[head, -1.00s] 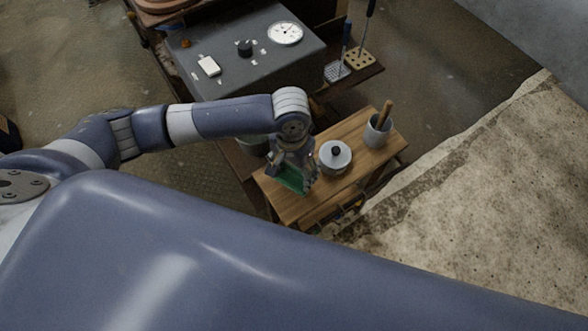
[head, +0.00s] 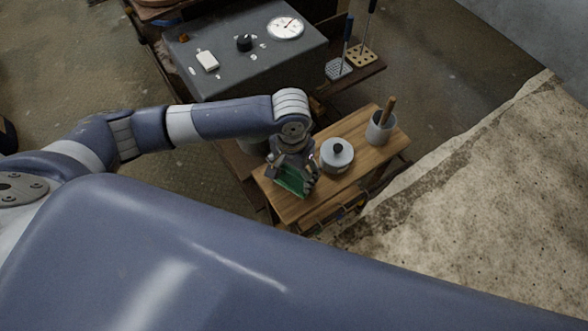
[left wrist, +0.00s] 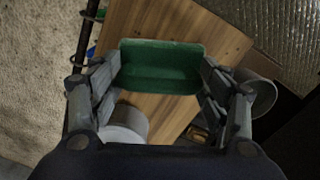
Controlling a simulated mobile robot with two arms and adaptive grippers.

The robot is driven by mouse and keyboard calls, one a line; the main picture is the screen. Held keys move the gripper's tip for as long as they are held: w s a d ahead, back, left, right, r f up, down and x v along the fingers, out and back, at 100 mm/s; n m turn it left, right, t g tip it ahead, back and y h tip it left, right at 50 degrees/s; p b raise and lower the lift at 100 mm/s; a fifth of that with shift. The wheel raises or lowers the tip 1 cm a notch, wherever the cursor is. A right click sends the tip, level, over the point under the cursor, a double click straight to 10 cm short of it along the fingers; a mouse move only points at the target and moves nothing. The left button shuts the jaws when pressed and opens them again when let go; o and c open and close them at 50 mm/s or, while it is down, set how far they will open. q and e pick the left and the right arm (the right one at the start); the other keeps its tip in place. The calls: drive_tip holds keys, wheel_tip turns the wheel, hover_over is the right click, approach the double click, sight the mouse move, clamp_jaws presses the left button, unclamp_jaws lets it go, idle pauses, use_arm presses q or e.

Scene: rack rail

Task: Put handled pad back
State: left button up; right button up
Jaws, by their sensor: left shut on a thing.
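The handled pad appears to be the green piece (left wrist: 160,68), a dark green block with a raised rim in the left wrist view. It also shows in the head view (head: 291,182), partly hidden under my gripper. My left gripper (left wrist: 160,82) is shut on the green piece, with one finger at each end of it. In the head view the left gripper (head: 292,168) is over the left end of the small wooden table (head: 325,187). I cannot tell whether the piece touches the table top. My right gripper is not in view.
A grey cup (head: 380,129) with a wooden handle stands at the table's right end. A grey box (head: 255,58) with a dial stands behind. Bare wood lies in front of the pot.

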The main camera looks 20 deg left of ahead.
sight(293, 170)
use_arm(q)
drive_tip(key=shift+f, duration=0.35)
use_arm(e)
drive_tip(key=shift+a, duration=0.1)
use_arm(q)
drive_tip(key=o, duration=1)
drive_tip(key=shift+o, duration=1.3)
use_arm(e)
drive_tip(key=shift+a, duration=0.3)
use_arm(q)
drive_tip(key=shift+r, duration=0.25)
wheel_tip(293, 170, up, 12)
drive_tip(key=shift+a+f, duration=0.15)
drive_tip(key=shift+f, duration=0.05)
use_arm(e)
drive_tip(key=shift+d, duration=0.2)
